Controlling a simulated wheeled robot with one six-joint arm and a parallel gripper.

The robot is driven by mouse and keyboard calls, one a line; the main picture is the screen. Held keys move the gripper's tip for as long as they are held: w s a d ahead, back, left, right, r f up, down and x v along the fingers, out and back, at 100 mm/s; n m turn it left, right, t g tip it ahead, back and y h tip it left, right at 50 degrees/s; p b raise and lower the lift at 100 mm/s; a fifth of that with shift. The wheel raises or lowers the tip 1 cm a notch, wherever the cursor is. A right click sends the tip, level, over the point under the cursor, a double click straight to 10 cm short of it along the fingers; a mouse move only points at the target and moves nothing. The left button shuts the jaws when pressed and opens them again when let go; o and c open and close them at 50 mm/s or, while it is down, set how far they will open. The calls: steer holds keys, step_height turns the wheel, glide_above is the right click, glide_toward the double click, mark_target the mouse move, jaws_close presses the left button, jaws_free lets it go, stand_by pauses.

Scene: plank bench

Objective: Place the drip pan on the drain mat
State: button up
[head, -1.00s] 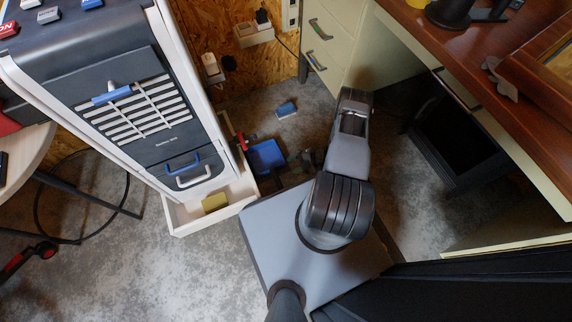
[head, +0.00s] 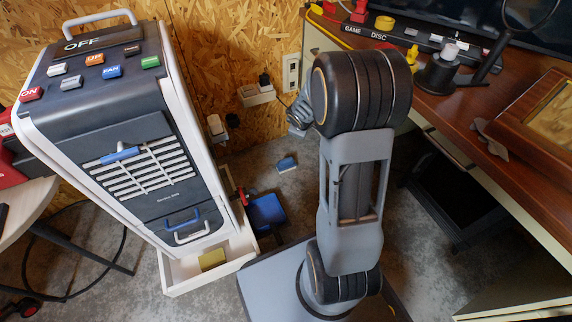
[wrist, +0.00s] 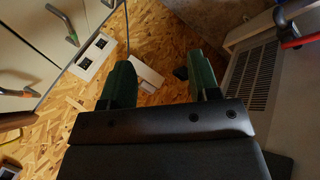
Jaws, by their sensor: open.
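A blue, flat, square item (head: 267,212) lies on the floor beside the cooler; I cannot tell whether it is the drain mat or the drip pan. A white open tray (head: 178,277) sits at the cooler's foot with a yellow block (head: 212,259) in it. It may be the drip pan, but I cannot tell. My gripper (wrist: 160,82) is open and empty, its green fingers apart, facing the chipboard wall. In the head view my arm hides most of it. Neither blue item nor tray is clear in the wrist view.
The white and dark cooler (head: 120,130) stands at left, its vented side (wrist: 250,80) at right in the wrist view. A small blue block (head: 287,164) lies on the carpet. The desk (head: 480,130) is at right. A wall socket strip (head: 257,94) is at the back.

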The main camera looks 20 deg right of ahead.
steer(key=s+a+r+m+g+y, duration=0.1)
steer(key=s+a+r+m, duration=0.3)
steer(key=s+a, duration=0.3)
steer(key=s+a+r+m+g+y, duration=0.2)
steer(key=s+a+r+m, duration=0.2)
steer(key=s, duration=0.8)
steer(key=a+r, duration=0.2)
steer(key=a, duration=0.1)
steer(key=shift+s+a+r, duration=0.2)
steer(key=shift+s+a, duration=0.15)
steer(key=shift+r, duration=0.1)
steer(key=w+p+v, duration=0.3)
steer(key=p+v, duration=0.9)
steer(key=w+r+p+v, duration=0.1)
steer(key=w+p+v, duration=0.2)
steer(key=p+v, duration=1)
steer(key=w+r+p+v, duration=0.1)
steer(key=w+p+v, duration=0.2)
steer(key=p+v, duration=0.9)
steer(key=shift+s+d+r+t, duration=0.15)
steer(key=shift+r+t, duration=0.25)
steer(key=shift+r, duration=0.25)
